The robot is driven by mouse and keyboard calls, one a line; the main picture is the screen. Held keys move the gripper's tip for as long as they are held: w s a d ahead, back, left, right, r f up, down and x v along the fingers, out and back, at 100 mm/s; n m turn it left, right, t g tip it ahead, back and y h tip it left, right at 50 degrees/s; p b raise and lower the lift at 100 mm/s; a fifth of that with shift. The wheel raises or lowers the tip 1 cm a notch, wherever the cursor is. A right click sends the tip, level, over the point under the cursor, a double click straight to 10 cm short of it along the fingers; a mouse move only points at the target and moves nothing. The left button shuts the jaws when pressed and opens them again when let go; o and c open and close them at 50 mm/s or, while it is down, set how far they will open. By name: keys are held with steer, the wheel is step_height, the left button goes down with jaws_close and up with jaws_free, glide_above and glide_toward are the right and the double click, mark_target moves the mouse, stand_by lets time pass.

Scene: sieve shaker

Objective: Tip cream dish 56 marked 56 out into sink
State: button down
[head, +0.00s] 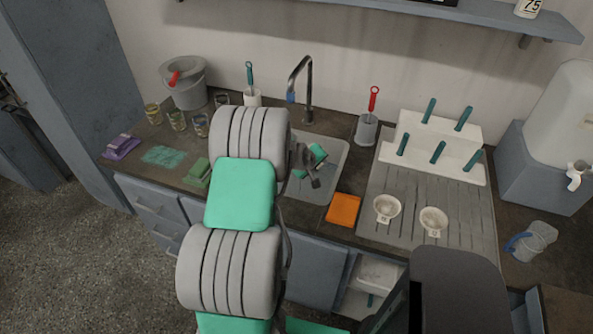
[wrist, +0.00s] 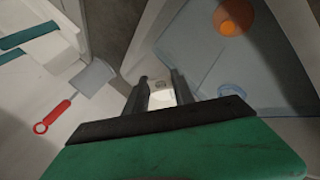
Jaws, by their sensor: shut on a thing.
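My gripper (head: 311,168) is over the sink (head: 333,184) in the head view. In the wrist view my gripper (wrist: 160,95) is shut on a small white piece (wrist: 162,98), seemingly part of the cream dish; its number is not readable. The rest of the held dish is hidden, so its tilt cannot be told. The wrist view also shows the grey-blue sink (wrist: 195,55) with a round drain (wrist: 232,90). A round orange spot (wrist: 232,20) inside a darker patch shows there; I cannot tell what it is.
Two cream dishes (head: 387,208) (head: 433,221) stand on the drainboard (head: 400,180), their marks unreadable. A tap (head: 308,90) rises behind the sink. An orange cloth (head: 343,209) lies at its front right. A red-handled tool in a holder (head: 367,130) and a white rack (head: 435,145) stand right.

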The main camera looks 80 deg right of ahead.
steer(key=shift+w+a+r+g+h+b, duration=0.15)
steer(key=shift+w+a+g+h+b, duration=0.2)
steer(key=shift+g+h+b, duration=0.2)
stand_by(0.7)
steer(key=shift+w+a+r+n+g+h+b, duration=0.25)
steer(key=shift+g+h+b, duration=0.4)
steer(key=shift+b, duration=0.7)
steer(key=shift+w+a+n+g+h+b, duration=0.1)
steer(key=shift+w+n+g+h+b, duration=0.15)
steer(key=shift+n+g+h+b, duration=0.7)
stand_by(0.6)
steer(key=m+t+y+p, duration=0.1)
steer(key=p, duration=0.1)
steer(key=s+d+m+t+y+p, duration=0.1)
steer(key=t+y+p, duration=0.1)
steer(key=p, duration=0.1)
steer(key=shift+s+f+t, duration=0.15)
steer(key=shift+f+t, duration=0.05)
steer(key=shift+t, duration=0.05)
steer(key=shift+r+y, duration=0.1)
steer(key=shift+y, duration=0.15)
steer(key=shift+p, duration=0.35)
steer(key=s+d+m+t+y+p, duration=0.1)
steer(key=s+d+m+t+y, duration=0.1)
steer(key=s+d+t+y, duration=0.3)
steer(key=shift+s+d+t+y, duration=0.35)
steer(key=shift+s+t, duration=0.15)
steer(key=shift+s, duration=0.2)
